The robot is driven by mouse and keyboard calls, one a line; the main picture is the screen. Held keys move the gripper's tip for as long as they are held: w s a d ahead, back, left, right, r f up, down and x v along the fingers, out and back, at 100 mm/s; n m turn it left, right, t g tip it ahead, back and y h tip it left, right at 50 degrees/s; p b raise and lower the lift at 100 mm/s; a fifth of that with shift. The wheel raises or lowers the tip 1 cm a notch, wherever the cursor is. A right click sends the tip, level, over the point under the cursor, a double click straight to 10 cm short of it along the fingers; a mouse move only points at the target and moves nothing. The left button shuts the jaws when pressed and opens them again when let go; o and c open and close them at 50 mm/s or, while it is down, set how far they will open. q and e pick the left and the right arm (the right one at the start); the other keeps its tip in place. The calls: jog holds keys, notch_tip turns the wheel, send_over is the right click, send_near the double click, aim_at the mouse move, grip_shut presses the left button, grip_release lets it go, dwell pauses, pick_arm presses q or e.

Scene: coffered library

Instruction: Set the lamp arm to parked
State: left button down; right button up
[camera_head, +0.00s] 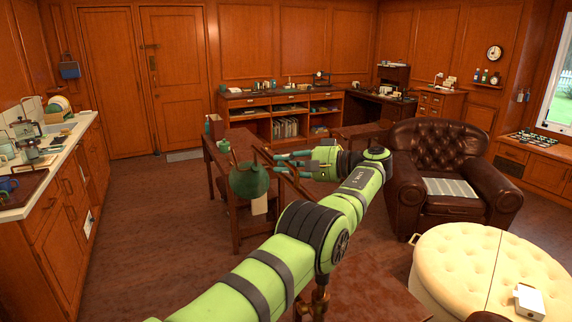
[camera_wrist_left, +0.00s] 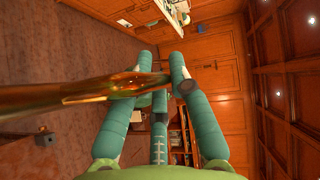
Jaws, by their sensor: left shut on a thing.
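The lamp's green shade (camera_head: 250,180) hangs beside the narrow wooden table in the head view. My left gripper (camera_head: 283,163) reaches in from the right, just beyond the shade, with teal fingers pointing left. In the left wrist view a shiny brass lamp arm (camera_wrist_left: 80,92) runs from the left edge to between the fingers of my left gripper (camera_wrist_left: 162,78). The fingers are shut on this rod. Much of the lamp arm is hard to make out in the head view. My right gripper is not in view.
A brown leather armchair (camera_head: 445,165) and a cream tufted ottoman (camera_head: 470,265) stand at the right. A counter (camera_head: 45,170) runs along the left. The floor between counter and table is clear.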

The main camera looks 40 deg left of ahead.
pick_arm(q)
jog(key=shift+r, duration=0.15)
jog(key=c, duration=1.4)
grip_release()
jog(key=shift+w, duration=0.1)
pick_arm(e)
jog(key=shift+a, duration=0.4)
